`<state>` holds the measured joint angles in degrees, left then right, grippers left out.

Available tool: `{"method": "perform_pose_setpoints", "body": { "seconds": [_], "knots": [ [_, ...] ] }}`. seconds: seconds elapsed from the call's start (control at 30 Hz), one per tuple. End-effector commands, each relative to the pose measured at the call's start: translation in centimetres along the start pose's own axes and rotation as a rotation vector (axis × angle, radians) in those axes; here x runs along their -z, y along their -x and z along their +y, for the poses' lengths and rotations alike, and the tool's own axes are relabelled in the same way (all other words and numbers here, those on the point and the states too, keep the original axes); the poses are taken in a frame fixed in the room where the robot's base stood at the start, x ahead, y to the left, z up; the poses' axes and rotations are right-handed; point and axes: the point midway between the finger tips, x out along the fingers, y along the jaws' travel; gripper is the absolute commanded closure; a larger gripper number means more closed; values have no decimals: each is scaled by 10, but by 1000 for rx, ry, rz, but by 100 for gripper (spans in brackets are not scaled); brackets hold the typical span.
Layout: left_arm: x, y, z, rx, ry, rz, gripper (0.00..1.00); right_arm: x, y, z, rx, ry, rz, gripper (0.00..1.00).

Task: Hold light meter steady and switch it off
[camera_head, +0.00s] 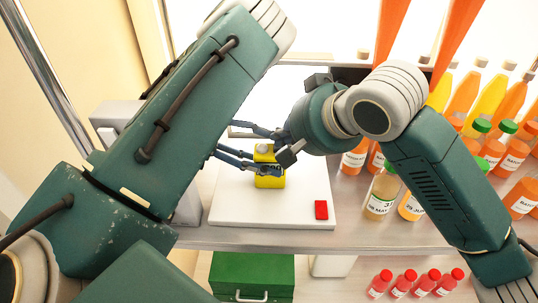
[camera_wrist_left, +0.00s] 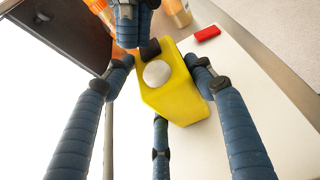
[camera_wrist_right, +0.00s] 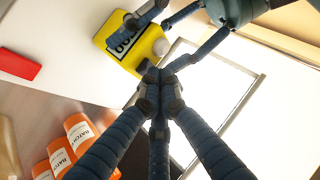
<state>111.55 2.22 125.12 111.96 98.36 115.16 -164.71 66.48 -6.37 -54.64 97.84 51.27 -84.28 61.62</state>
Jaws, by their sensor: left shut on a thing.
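The light meter (camera_head: 270,181) is a small yellow box with a white dome and a dark switch on top. It stands over the white board in the head view. My left gripper (camera_head: 268,156) is shut around it, and its fingers lie against the sides of the meter in the left wrist view (camera_wrist_left: 178,100). My right gripper (camera_head: 291,152) has its fingers drawn together, with nothing between them. In the right wrist view its fingertips (camera_wrist_right: 160,84) are close to the meter's dark switch (camera_wrist_right: 145,67); whether they touch is unclear. A display shows on the meter (camera_wrist_right: 122,42).
A red block (camera_head: 321,210) lies on the white board (camera_head: 285,212). Bottles (camera_head: 382,190) of juice crowd the shelf at right, near my right arm. A bright panel with a thin frame (camera_wrist_right: 255,92) stands behind the meter. A green box (camera_head: 252,272) sits on the lower shelf.

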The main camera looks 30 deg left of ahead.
Motion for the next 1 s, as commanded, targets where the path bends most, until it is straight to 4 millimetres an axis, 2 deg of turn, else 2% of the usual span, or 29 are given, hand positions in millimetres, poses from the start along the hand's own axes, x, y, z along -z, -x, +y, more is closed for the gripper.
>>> {"method": "perform_pose_setpoints", "body": {
  "seconds": [0.43, 1.0],
  "knots": [
    [0, 0, 0, 0, 0, 0, 81, -2, -2, 2, 0, 0, 0, 100],
    [0, 0, 0, 0, 0, 0, 81, 6, 8, -5, 0, 0, 0, 100]
  ]
}}
